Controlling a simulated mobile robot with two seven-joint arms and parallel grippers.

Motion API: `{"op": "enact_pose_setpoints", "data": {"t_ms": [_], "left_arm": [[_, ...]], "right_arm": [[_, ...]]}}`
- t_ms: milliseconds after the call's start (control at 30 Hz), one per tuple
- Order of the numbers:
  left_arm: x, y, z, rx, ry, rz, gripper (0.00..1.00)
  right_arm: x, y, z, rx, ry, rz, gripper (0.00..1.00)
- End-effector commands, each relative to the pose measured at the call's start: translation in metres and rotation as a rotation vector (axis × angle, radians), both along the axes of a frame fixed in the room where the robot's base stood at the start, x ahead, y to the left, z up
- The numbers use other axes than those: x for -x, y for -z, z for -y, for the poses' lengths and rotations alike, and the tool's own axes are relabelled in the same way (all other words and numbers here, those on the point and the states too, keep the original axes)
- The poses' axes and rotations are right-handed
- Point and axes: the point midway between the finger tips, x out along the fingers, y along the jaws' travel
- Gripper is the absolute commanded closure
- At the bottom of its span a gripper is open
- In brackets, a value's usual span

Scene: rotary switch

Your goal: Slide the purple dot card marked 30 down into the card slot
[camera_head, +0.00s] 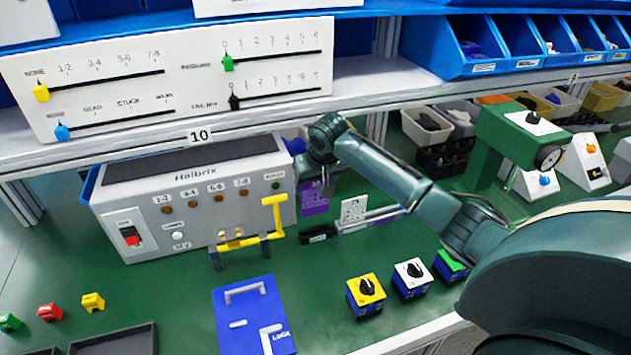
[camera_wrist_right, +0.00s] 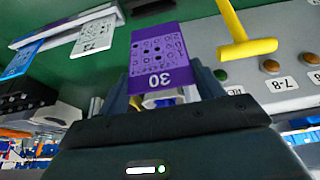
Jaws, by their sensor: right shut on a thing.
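The purple dot card (camera_head: 315,197) hangs from my right gripper (camera_head: 317,182), to the right of the grey Halbrix box. In the right wrist view, the purple card (camera_wrist_right: 161,52) shows its dots and an upside-down 30, with my right gripper (camera_wrist_right: 160,97) shut on its 30 end. A small black block (camera_head: 317,234), apparently the card slot, lies on the green bench below the card. It shows partly beyond the card in the wrist view (camera_wrist_right: 152,8). The card appears above it and apart from it. The opening is too small to make out. My left gripper is out of view.
A rack (camera_head: 382,216) with a white dot card (camera_head: 354,209) stands right of the slot. The Halbrix box (camera_head: 190,195) with a yellow lever (camera_head: 278,215) stands close on the left. Several switch blocks (camera_head: 366,294) and a blue plate (camera_head: 252,315) lie in front.

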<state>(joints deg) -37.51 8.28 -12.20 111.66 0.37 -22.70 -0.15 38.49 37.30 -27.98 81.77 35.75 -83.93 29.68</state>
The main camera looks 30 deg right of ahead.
Motion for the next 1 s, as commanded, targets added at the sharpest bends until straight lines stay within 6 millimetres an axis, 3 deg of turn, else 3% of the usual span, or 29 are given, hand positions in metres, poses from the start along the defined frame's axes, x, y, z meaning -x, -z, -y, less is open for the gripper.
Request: {"op": "enact_pose_setpoints", "data": {"t_ms": [533, 1000], "left_arm": [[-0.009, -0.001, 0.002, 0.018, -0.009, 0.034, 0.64], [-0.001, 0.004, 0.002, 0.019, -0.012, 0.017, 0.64]], "right_arm": [[0.0, 0.048, 0.0, 0.0, 0.0, -0.001, 0.55], [0.0, 0.054, 0.0, 0.0, -0.001, -0.001, 0.55]]}}
